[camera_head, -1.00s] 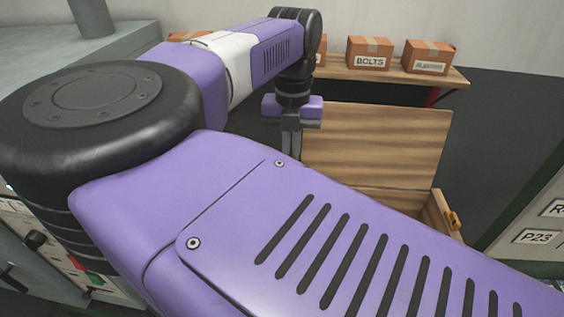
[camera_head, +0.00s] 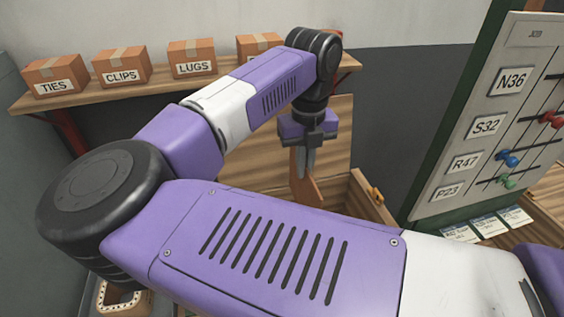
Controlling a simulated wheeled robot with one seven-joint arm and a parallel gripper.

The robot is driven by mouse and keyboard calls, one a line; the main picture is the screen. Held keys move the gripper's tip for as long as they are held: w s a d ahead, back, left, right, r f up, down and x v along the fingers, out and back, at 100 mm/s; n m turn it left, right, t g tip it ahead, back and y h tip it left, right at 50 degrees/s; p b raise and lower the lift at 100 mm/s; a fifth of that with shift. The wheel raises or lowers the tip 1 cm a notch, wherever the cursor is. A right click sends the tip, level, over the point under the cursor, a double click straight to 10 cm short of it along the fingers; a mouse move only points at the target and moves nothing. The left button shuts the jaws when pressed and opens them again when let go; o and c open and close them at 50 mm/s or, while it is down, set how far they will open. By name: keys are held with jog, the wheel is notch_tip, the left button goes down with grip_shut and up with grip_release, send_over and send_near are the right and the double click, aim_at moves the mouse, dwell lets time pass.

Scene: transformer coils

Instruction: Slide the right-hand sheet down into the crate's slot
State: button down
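In the head view my gripper (camera_head: 308,172) points down, with its grey fingers close together. My forearm hides the crate's front and inside, the sheet's lower end and the slot. I see no second sheet.
A shelf (camera_head: 150,88) along the back wall holds boxes labelled TIES (camera_head: 54,76), CLIPS (camera_head: 121,68) and LUGS (camera_head: 192,58). A labelled board (camera_head: 470,170) with coloured knobs stands close right of the crate. An orange latch (camera_head: 376,195) is on the crate's right wall.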

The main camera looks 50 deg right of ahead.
aim_at(302, 202)
jog(key=shift+f+b, duration=2.25)
jog(key=shift+f, duration=3.9)
notch_tip(302, 202, down, 8)
jog(key=b, duration=0.7)
jog(key=shift+r+b, duration=0.15)
jog(key=shift+b, duration=0.15)
jog(key=c, duration=1.5)
grip_release()
jog(key=shift+c, duration=0.2)
jog(key=shift+d+r+b, duration=0.1)
jog(key=shift+r+b, duration=0.45)
jog(key=shift+r, duration=3.4)
